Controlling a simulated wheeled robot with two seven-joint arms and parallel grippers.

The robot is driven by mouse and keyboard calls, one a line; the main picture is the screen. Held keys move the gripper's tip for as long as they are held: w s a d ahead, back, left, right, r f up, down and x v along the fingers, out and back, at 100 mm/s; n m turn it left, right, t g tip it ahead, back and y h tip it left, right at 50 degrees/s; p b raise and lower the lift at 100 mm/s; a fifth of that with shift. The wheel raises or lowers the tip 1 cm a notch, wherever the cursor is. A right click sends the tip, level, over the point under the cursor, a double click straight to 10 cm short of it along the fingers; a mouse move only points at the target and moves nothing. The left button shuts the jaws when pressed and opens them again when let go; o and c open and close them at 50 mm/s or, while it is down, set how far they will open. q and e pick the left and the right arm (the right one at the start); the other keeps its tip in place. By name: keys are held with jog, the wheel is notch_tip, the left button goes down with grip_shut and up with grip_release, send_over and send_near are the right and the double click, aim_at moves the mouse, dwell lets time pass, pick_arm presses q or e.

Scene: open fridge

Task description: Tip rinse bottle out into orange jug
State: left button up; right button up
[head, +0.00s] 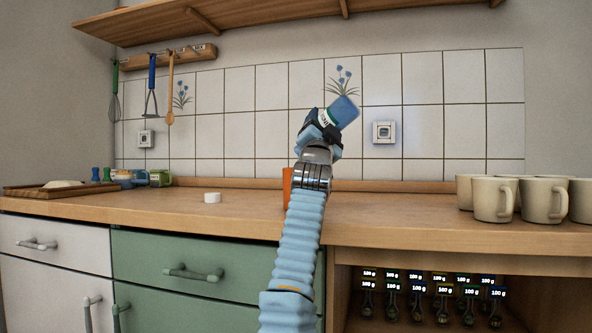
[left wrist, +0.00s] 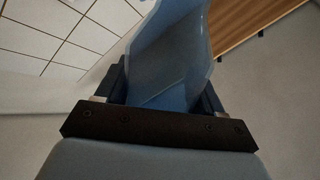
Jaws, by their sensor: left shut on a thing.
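The rinse bottle (head: 344,111) is blue with a pale label. My left gripper (head: 318,132) is shut on it and holds it tilted, well above the counter, with one end pointing up and to the right. In the left wrist view the bottle (left wrist: 165,55) shows as a translucent blue body between the fingers of the gripper (left wrist: 160,100). Its mouth cannot be made out. The orange jug (head: 287,184) stands on the counter, below and left of the bottle, mostly hidden behind my left arm. My right gripper is out of view.
A small white round piece (head: 212,197) lies on the wooden counter (head: 150,206) left of the jug. Several cream mugs (head: 493,199) stand at the right. A wooden board (head: 40,191) and small containers (head: 160,178) are at the left. A shelf (head: 250,17) hangs above.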

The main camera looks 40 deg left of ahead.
pick_arm(q)
jog(key=shift+d+f+m+t+h+b, duration=0.25)
jog(key=shift+m+t+h+b, duration=0.25)
jog(key=shift+m+b, duration=0.15)
jog(key=shift+r+m+t+h, duration=0.1)
jog(key=shift+m+t+h, duration=0.2)
jog(key=shift+m, duration=0.35)
jog(key=shift+d+m+t+h+p, duration=0.35)
jog(key=shift+m+t+h, duration=0.25)
jog(key=shift+m+h, duration=0.5)
jog(key=shift+d+m, duration=0.25)
jog(key=shift+m, duration=0.25)
